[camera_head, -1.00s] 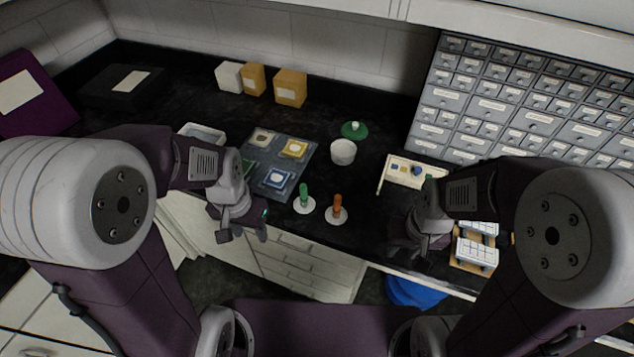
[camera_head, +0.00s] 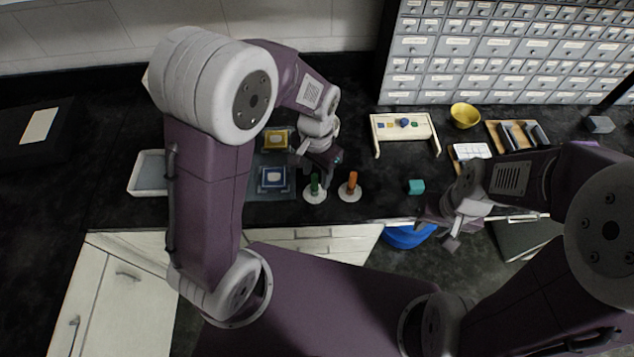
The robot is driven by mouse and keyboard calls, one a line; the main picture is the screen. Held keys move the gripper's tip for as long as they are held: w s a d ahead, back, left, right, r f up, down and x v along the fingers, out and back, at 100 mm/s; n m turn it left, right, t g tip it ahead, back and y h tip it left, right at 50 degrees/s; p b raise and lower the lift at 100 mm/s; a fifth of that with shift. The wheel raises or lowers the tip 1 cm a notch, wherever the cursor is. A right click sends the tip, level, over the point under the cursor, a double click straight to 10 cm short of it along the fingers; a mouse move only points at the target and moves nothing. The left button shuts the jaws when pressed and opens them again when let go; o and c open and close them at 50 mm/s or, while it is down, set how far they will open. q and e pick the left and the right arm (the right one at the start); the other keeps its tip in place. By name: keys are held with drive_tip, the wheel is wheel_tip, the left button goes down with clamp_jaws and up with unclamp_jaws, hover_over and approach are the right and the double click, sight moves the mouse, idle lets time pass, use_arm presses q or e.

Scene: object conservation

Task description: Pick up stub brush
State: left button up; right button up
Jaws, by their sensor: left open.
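Two short upright handles that look like stub brushes stand near the counter's front edge, one green (camera_head: 314,187) and one orange (camera_head: 352,182). Each stands on its own white round base; the green one's base (camera_head: 315,197) is left of the orange one's base (camera_head: 350,194).
A cream rack (camera_head: 404,128), a yellow bowl (camera_head: 465,115) and a drawer cabinet (camera_head: 505,50) stand behind. A white tray (camera_head: 150,172) is at left.

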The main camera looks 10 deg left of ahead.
sight(314, 187)
use_arm(q)
drive_tip(key=shift+a+f, duration=0.25)
drive_tip(key=shift+f, duration=0.4)
drive_tip(key=shift+a+f, duration=0.2)
drive_tip(key=shift+f, duration=0.4)
wheel_tip(314, 187, down, 5)
drive_tip(key=shift+w+d+r, duration=0.1)
drive_tip(key=shift+w, duration=0.05)
drive_tip(key=shift+f, duration=0.2)
clamp_jaws()
